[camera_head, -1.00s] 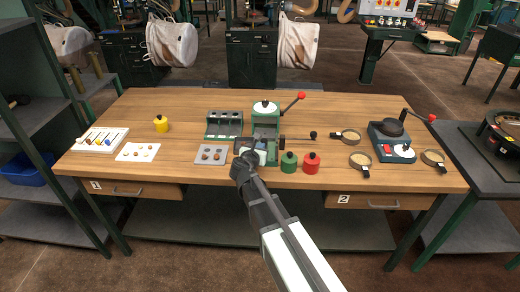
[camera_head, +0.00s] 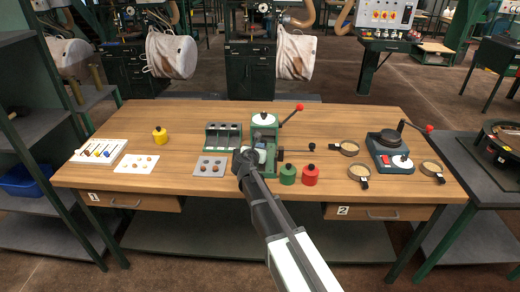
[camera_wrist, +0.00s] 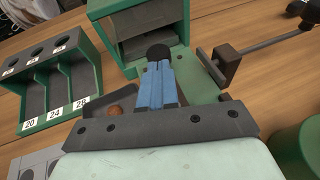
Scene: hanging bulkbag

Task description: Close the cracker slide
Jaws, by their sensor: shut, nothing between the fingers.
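The cracker, a green machine (camera_head: 264,122) with a white round top and a red-knobbed lever, stands at the middle of the table. In the wrist view its green housing (camera_wrist: 138,18) has an open front chamber. A round black knob (camera_wrist: 160,52) sits in front of that opening, low down. My gripper (camera_head: 254,156) is at the cracker's front. In the wrist view its blue fingers (camera_wrist: 158,72) are shut with nothing between them, their tips right at the knob. I cannot tell whether they touch it. The slide itself is mostly hidden by my gripper.
A dark rod with a block (camera_wrist: 226,62) lies right of the fingers. A brown nut (camera_wrist: 117,111) sits left of them. A numbered green rack (camera_head: 223,137) stands left of the cracker. Green (camera_head: 288,175) and red (camera_head: 310,176) canisters stand close at the right.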

